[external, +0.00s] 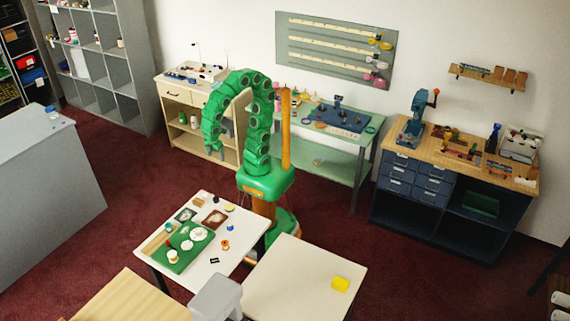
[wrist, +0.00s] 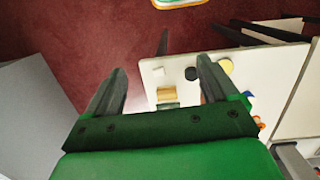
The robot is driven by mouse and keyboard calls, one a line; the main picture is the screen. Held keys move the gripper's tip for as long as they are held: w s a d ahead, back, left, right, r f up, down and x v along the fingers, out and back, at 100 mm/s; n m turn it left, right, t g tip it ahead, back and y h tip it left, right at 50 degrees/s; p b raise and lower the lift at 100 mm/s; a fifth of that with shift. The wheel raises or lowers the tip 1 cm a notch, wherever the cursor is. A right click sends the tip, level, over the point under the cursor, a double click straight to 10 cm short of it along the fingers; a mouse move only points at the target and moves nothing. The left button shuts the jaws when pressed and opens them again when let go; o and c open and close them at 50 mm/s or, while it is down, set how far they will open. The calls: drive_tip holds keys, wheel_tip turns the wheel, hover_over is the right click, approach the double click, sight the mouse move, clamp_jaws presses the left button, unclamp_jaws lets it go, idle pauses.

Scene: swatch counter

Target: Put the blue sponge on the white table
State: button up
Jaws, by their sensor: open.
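My gripper (external: 213,140) hangs from the bent green arm, above and behind the cluttered white-topped table (external: 205,275). In the wrist view its two dark fingers (wrist: 160,66) are spread apart with nothing held between them; part of the tabletop (wrist: 150,72) shows below. A small blue item (external: 230,228) lies near that table's right side; it is too small to tell if it is the blue sponge.
A wooden surface (external: 125,298) is in front. A grey counter (external: 40,185) is at left. The second table is mostly bare.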

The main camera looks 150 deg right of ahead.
drive_tip(key=d+f+h, duration=0.1)
drive_tip(key=d+f, duration=0.1)
drive_tip(key=d, duration=2.9)
drive_tip(key=s+d+f+m+g, duration=0.1)
drive_tip(key=s+d+f, duration=0.2)
drive_tip(key=s+d, duration=0.95)
drive_tip(key=s+d+f+m+g, duration=0.1)
drive_tip(key=s+d+f, duration=0.3)
drive_tip(key=s+d, duration=0.85)
drive_tip(key=s+f+m+g+y, duration=0.1)
drive_tip(key=s+f, duration=0.2)
drive_tip(key=s, duration=1.5)
drive_tip(key=s+f+m+g, duration=0.15)
drive_tip(key=s+f, duration=0.25)
drive_tip(key=s, duration=1.3)
drive_tip(key=shift+s+a+f+g+y, duration=0.55)
drive_tip(key=shift+s+a+f, duration=1.35)
drive_tip(key=shift+s+a, duration=3.15)
drive_tip(key=shift+s+a+f+g+y, duration=0.2)
drive_tip(key=shift+s+a+f+y, duration=1.25)
drive_tip(key=shift+s, duration=6.45)
drive_tip(key=shift+s+a+f+g+y, duration=0.1)
drive_tip(key=shift+s+a+f+g, duration=0.3)
drive_tip(key=shift+s+a+f, duration=3.5)
drive_tip(key=s+r, duration=0.2)
drive_tip(key=s, duration=0.1)
drive_tip(key=s+a+r, duration=0.1)
drive_tip(key=s, duration=0.1)
drive_tip(key=shift+s, duration=0.1)
drive_tip(key=c, duration=1.1)
